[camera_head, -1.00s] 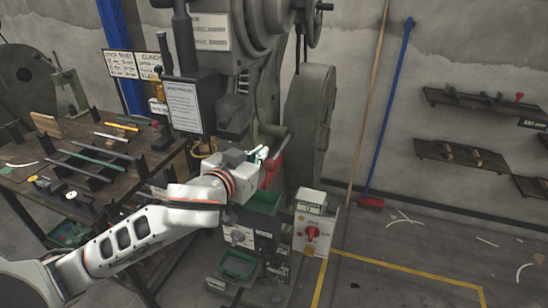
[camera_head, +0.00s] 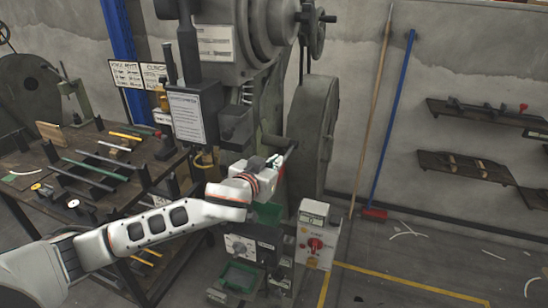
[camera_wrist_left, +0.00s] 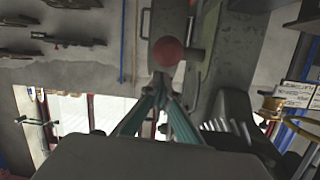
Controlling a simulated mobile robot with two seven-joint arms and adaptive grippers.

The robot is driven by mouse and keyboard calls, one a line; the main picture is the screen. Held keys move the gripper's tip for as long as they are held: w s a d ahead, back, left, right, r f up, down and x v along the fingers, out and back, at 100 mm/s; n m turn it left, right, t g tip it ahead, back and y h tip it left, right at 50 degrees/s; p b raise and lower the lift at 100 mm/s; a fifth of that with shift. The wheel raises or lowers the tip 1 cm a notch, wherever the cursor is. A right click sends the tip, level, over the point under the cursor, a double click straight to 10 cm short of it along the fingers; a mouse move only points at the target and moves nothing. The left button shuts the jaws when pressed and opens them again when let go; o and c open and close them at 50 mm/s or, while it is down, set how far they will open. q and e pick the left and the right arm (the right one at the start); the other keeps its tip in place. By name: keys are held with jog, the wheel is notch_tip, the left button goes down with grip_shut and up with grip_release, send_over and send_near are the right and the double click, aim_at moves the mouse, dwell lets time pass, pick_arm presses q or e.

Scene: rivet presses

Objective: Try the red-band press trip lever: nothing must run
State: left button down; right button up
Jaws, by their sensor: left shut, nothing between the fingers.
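The rivet press (camera_head: 262,95) stands in the middle of the head view, a grey machine with a large wheel on its right. My left gripper (camera_head: 276,161) is in front of its lower frame, beside a dark handle (camera_head: 274,141). A little red shows just behind the gripper. In the left wrist view, the left gripper (camera_wrist_left: 163,88) is shut and empty, its fingers meeting at the tips. A red ball knob (camera_wrist_left: 168,51) shows just beyond the fingertips; I cannot tell whether they touch. The rest of its lever is unclear. My right gripper is out of view.
A switch box (camera_head: 316,236) with a red rotary knob stands below right of the gripper. A green bin (camera_head: 238,277) sits low in front. A workbench (camera_head: 103,178) with bars and tools is at left. Marked floor at right is mostly open.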

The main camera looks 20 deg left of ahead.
pick_arm(q)
jog(key=shift+s+a+f, duration=0.1)
jog(key=shift+s+f, duration=0.2)
jog(key=shift+s, duration=0.05)
jog(key=shift+s+f, duration=0.15)
jog(key=shift+f, duration=0.2)
